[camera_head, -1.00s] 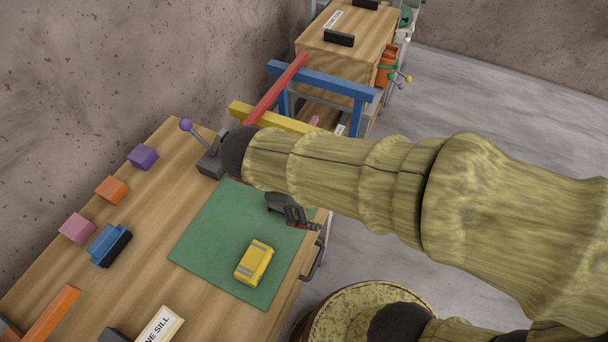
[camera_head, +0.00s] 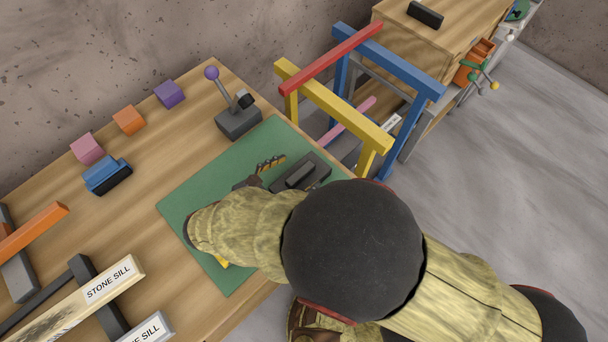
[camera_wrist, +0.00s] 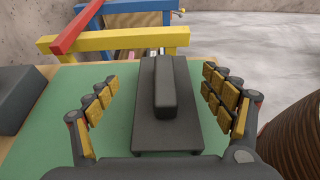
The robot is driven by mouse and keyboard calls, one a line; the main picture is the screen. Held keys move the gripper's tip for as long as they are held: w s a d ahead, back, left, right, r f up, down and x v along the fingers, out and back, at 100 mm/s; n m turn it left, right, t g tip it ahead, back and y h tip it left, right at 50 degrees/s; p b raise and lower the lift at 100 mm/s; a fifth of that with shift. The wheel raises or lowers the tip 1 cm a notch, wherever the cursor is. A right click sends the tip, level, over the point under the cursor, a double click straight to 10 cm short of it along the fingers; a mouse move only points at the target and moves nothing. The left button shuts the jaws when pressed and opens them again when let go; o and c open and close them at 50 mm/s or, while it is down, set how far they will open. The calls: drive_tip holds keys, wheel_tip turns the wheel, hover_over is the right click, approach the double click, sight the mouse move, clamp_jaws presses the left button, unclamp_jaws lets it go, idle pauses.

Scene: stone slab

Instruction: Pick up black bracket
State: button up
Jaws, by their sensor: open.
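The black bracket, a flat dark plate with a raised bar along its middle, lies on the green mat (camera_head: 190,190). In the head view the black bracket (camera_head: 300,172) shows beyond my forearm, partly covered by it. In the wrist view the bracket (camera_wrist: 182,125) is centred, running away from me. My gripper (camera_wrist: 160,78) is open, with one yellow-padded finger on each side of the bracket and visible gaps between. It holds nothing. In the head view one padded finger shows left of the bracket; the other is hard to make out.
A joystick box (camera_head: 238,122) stands at the mat's far left corner. Yellow (camera_head: 335,103), red (camera_head: 332,62) and blue (camera_head: 390,62) bars form a frame beyond the table edge. Coloured blocks line the wall side.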

sight(311, 167)
drive_tip(key=b+x, duration=0.1)
drive_tip(key=x, duration=0.2)
drive_tip(key=b+x, duration=0.1)
drive_tip(key=x, duration=0.1)
drive_tip(key=shift+w+d+f+b, duration=0.1)
drive_tip(key=shift+d+b, duration=0.3)
drive_tip(key=shift+d, duration=0.1)
drive_tip(key=shift+c, duration=1.2)
drive_tip(key=c, duration=1)
